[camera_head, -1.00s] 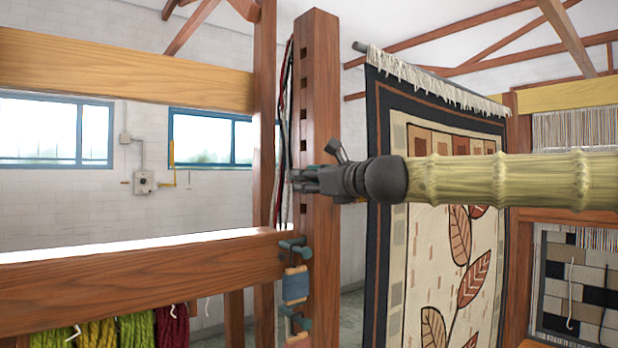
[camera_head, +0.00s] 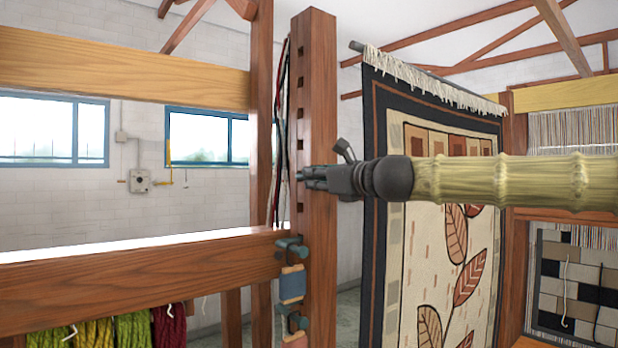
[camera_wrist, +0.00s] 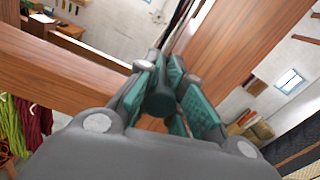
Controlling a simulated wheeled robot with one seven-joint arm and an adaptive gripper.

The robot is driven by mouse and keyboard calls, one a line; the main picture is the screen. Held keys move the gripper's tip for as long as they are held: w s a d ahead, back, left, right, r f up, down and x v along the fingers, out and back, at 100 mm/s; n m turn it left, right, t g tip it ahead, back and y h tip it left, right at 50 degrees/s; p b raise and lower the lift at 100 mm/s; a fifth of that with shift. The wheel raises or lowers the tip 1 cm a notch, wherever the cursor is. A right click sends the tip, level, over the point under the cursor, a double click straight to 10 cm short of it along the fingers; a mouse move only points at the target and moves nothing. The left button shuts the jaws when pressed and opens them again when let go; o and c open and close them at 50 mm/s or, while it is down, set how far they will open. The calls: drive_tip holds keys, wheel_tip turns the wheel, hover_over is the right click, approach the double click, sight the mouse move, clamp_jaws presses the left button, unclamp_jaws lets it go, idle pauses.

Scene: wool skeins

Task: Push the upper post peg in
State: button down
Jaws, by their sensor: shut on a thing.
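The wooden loom post (camera_head: 318,110) stands upright with a column of square holes in its left-hand face. My gripper (camera_head: 302,175) reaches from the right across the post at mid-height. In the wrist view my gripper (camera_wrist: 165,85) is shut on a dark teal peg (camera_wrist: 159,104), whose round end faces the camera between the green finger pads. Its far end is hidden, so I cannot tell how deep it sits in a hole. Two other teal pegs, one above the other (camera_head: 291,246) (camera_head: 290,318), stick out lower on the post, with blue and tan pieces beside them.
A wooden beam (camera_head: 130,268) meets the post from the left, with green, yellow and red skeins (camera_head: 132,330) hanging below. Dark and red strands (camera_head: 281,120) hang beside the post. A patterned rug (camera_head: 425,135) hangs behind my arm to the right.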

drive_tip(key=c, duration=1.5)
unclamp_jaws()
drive_tip(key=shift+w+d, duration=0.1)
drive_tip(key=shift+d, duration=0.1)
drive_tip(key=shift+o, duration=0.2)
drive_tip(key=shift+w+f, duration=0.1)
drive_tip(key=v, duration=1.2)
